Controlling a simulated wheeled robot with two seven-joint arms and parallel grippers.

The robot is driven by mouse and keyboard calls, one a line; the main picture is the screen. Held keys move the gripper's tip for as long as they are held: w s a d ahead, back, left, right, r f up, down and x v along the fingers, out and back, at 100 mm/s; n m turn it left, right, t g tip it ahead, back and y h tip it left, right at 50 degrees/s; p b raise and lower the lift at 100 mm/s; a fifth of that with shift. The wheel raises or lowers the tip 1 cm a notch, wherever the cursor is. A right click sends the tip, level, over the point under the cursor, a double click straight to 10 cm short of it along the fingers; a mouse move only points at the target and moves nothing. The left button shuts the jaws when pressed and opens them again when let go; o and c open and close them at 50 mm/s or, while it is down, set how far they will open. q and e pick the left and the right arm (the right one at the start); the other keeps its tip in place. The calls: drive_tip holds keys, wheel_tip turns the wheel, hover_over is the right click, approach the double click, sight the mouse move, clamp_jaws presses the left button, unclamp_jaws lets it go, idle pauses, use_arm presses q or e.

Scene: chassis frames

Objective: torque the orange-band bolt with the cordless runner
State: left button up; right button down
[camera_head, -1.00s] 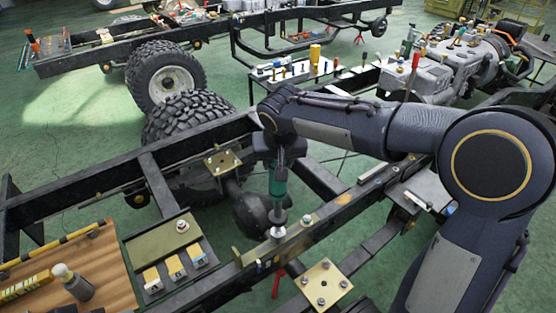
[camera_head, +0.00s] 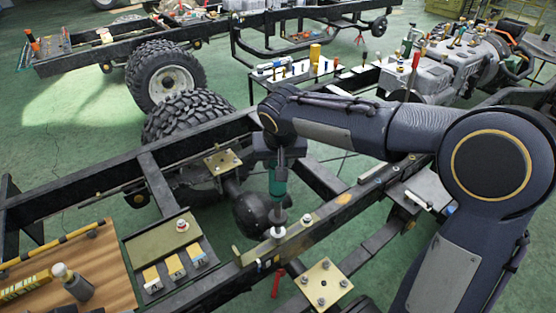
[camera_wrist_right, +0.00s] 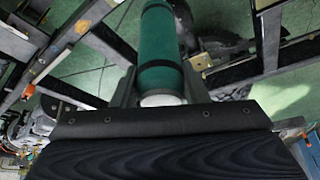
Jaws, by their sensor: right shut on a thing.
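The cordless runner (camera_head: 277,183) has a green body and a grey lower end. It stands nearly upright over the near chassis rail, and its green body also fills the upper middle of the right wrist view (camera_wrist_right: 160,45). My right gripper (camera_head: 279,158) is shut on the runner's body from above. The runner's lower end meets a pale round bolt head (camera_head: 278,232) on the rail bracket; I cannot tell whether they touch. Another bolt (camera_head: 307,220) sits just right of it. No orange band is clear on either bolt. My left gripper is not in view.
The near chassis rail (camera_head: 215,287) runs diagonally under the runner. A tan plate with bolts (camera_head: 323,284) lies in front. Tyres (camera_head: 188,112) stand behind.

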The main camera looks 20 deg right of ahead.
drive_tip(key=shift+f+b, duration=0.4)
idle(0.8)
drive_tip(key=shift+s, duration=0.1)
idle(1.7)
drive_tip(key=shift+r, duration=0.1)
idle(0.3)
drive_tip(key=shift+r+p, duration=0.85)
drive_tip(key=shift+r, duration=0.7)
wheel_tip(320, 180, up, 5)
drive_tip(key=p, duration=0.4)
